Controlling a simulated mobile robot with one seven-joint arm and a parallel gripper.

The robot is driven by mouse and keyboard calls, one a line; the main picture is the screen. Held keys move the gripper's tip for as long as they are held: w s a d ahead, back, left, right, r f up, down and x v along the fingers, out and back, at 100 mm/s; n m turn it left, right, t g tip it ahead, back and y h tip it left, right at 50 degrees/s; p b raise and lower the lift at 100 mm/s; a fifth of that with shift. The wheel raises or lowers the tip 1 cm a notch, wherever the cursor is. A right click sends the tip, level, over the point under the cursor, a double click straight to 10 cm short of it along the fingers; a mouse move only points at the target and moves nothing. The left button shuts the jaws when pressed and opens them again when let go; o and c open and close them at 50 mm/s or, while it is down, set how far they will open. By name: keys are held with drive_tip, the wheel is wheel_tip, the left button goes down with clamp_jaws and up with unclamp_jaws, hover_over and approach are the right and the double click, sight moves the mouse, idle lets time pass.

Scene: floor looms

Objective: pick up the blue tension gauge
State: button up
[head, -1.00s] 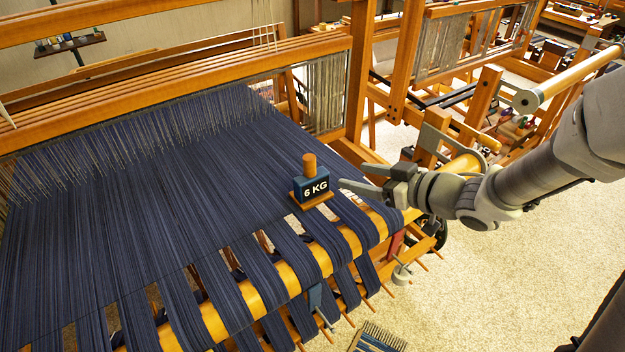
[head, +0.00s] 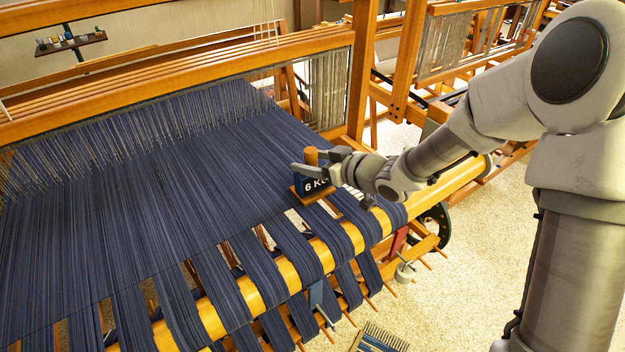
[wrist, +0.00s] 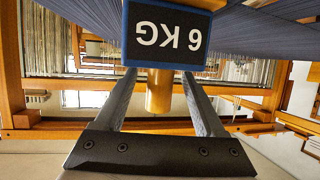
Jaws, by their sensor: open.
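In the wrist view my gripper (wrist: 162,80) shows a gap between each finger and the peg. The fingers partly cover the gauge in the head view.
The warp (head: 150,200) spreads left of the gauge and splits into strips over the wooden front beam (head: 325,255). A loom upright (head: 360,75) stands behind. Pale carpet (head: 460,290) lies open at the right.

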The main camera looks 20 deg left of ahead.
drive_tip(key=shift+w+a+f, duration=0.1)
drive_tip(key=shift+w+a, duration=0.05)
drive_tip(key=shift+a, duration=0.05)
clamp_jaws()
idle(0.6)
